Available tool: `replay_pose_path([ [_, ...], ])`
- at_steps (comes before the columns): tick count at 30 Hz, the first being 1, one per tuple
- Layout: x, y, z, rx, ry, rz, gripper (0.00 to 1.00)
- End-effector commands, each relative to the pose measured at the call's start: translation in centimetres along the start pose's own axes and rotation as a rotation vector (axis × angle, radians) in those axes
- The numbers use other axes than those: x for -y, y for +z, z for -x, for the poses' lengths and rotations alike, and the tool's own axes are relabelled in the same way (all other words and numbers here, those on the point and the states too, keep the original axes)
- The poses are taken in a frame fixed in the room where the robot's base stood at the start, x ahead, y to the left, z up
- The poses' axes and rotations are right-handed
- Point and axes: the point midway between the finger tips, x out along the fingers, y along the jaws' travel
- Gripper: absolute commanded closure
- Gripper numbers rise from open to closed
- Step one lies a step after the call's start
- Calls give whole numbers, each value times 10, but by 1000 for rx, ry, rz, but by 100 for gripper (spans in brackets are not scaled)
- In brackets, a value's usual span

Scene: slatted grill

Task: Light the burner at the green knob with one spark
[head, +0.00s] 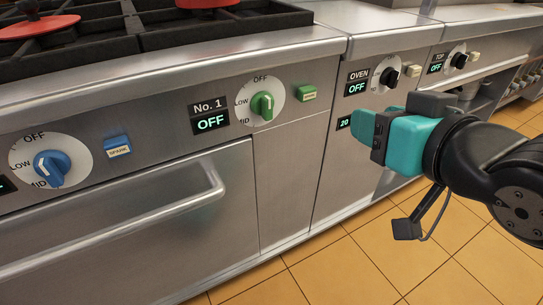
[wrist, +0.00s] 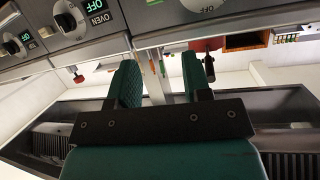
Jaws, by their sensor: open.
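The green knob (head: 263,106) sits on a white dial on the steel front panel, its pointer up near OFF. The No. 1 display (head: 210,123) to its left reads OFF. A small green button (head: 309,93) with a pale label is to the knob's right. My gripper (head: 362,128) is in front of the panel, right of and a little below the green button, touching neither. In the wrist view my gripper (wrist: 163,82) shows two teal fingers apart with nothing between them. Part of a dial marked OFF (wrist: 205,5) shows at the top edge there.
A blue knob (head: 50,168) and blue spark button (head: 118,146) are at the left. The oven knob (head: 389,77) and the TOP knob (head: 459,60) are to the right. A long door handle (head: 130,220) sticks out below. Tiled floor (head: 340,265) is clear in front.

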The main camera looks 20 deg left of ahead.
Motion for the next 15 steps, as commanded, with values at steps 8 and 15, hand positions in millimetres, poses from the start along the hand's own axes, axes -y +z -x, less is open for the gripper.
replay_pose_path([
  [8, 39, 65, -31, -247, -124, 89, 55],
  [15, 52, 65, -34, -313, -164, 113, 55],
])
